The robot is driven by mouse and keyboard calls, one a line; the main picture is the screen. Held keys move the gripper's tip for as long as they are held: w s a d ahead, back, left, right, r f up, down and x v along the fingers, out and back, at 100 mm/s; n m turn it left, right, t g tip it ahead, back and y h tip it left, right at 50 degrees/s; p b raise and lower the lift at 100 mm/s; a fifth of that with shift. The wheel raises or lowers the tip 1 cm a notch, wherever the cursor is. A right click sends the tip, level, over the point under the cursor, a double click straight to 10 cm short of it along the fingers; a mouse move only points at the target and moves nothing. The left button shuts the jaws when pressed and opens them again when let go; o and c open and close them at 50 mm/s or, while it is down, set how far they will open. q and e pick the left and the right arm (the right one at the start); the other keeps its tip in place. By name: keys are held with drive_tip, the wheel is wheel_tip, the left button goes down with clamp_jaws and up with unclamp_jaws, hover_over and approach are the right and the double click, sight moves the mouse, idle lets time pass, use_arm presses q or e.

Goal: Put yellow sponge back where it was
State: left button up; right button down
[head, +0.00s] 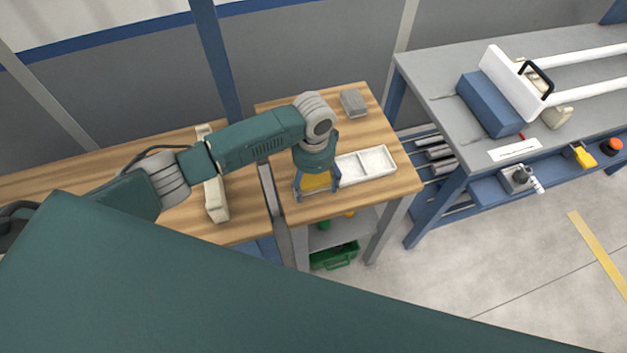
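I cannot tell whether the sponge touches the tabletop. A white tray with two compartments (391,172) lies on the same table, just right of the gripper, and its left end is partly covered. My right gripper is not in view.
A grey block (353,102) lies at the back of the small table (400,185). A longer wooden table (245,205) stands left, with a pale beam (216,202) on it. A grey workbench (440,100) stands right. A green crate (335,257) sits below.

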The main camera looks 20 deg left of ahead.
sight(314, 182)
use_arm(q)
drive_tip(key=shift+r, duration=0.1)
wheel_tip(314, 182, up, 12)
drive_tip(key=b, duration=0.1)
drive_tip(key=shift+b, duration=0.3)
idle(0.3)
idle(0.4)
